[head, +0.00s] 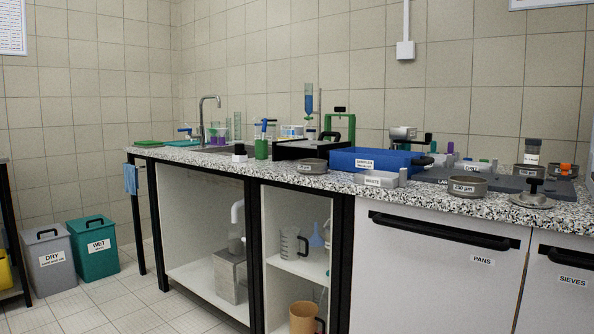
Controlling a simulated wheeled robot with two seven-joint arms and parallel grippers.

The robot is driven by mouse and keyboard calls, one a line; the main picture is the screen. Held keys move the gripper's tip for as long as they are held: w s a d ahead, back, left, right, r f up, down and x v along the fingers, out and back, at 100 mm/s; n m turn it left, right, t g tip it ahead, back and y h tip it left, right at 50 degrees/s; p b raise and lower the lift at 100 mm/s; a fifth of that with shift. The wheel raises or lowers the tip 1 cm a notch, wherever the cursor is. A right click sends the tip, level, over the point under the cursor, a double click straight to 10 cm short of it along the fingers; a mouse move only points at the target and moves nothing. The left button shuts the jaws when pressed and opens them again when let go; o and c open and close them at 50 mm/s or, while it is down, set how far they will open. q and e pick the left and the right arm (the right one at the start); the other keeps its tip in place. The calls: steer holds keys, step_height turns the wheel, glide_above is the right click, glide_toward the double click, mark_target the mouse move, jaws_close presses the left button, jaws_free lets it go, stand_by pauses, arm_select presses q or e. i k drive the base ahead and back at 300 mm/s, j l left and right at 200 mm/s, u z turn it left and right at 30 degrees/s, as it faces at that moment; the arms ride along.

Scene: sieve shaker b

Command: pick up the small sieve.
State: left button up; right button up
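Several low round grey sieves stand on the speckled counter (340,183). One sieve with a small label (313,166) stands left of the blue tray. A sieve labelled 250 µm (467,187) stands near the front edge at the right. Another round labelled sieve or pan (528,170) stands farther back at the right; its label is too small to read. I cannot tell which of them is the small sieve. Neither of my grippers is in view.
A blue tray (376,162), a white labelled box (381,179) and a round metal piece with a knob (532,194) crowd the counter. A sink tap (202,119) is at the back left. Cabinet doors with black handles face front. The floor at lower left is clear beside two bins (97,248).

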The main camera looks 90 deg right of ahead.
mark_target(310, 166)
steer(key=z, duration=3)
